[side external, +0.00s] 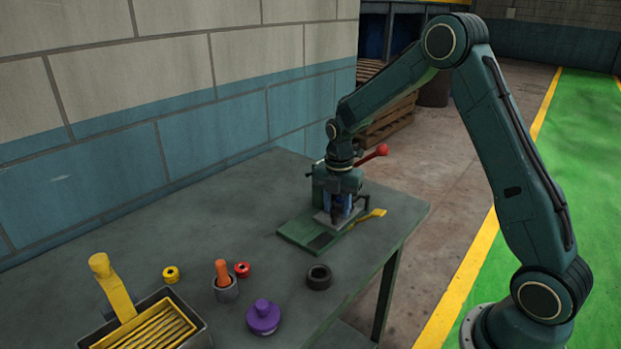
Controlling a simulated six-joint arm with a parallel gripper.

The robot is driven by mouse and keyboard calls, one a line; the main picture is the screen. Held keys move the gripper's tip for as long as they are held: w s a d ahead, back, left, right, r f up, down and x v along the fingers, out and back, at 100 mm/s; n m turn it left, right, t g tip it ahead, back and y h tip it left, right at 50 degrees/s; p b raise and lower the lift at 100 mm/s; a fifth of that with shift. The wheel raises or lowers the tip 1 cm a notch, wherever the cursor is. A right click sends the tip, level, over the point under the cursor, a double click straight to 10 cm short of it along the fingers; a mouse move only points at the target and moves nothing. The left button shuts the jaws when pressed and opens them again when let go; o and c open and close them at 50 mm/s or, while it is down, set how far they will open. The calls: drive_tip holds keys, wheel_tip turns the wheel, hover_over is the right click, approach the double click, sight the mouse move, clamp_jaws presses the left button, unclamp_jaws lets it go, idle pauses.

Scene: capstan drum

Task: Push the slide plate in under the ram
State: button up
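A small green press (319,187) with a red-knobbed lever (376,153) stands on the table near its right end. Its flat green base (297,235) reaches toward the front left and has a dark patch on it. The slide plate (326,220) appears as a light grey plate on this base, with a yellow handle (372,214) sticking out to the right. My gripper (343,215) points down just over the slide plate, in front of the press. Its fingers are small and dark, and I cannot tell their gap or whether they touch the plate. The ram is hidden behind my gripper.
On the table (240,200) are a black ring (319,277), a purple knobbed piece (263,317), a grey cup (226,291) with an orange peg, a red ring (242,269), a yellow ring (171,274) and a yellow-lined tray (150,330). A block wall borders the left.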

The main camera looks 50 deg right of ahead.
drive_tip(key=shift+o, duration=0.2)
drive_tip(key=shift+a, duration=0.15)
drive_tip(key=shift+r, duration=0.3)
wheel_tip(320, 180, up, 13)
idle(0.4)
drive_tip(key=shift+r, duration=0.15)
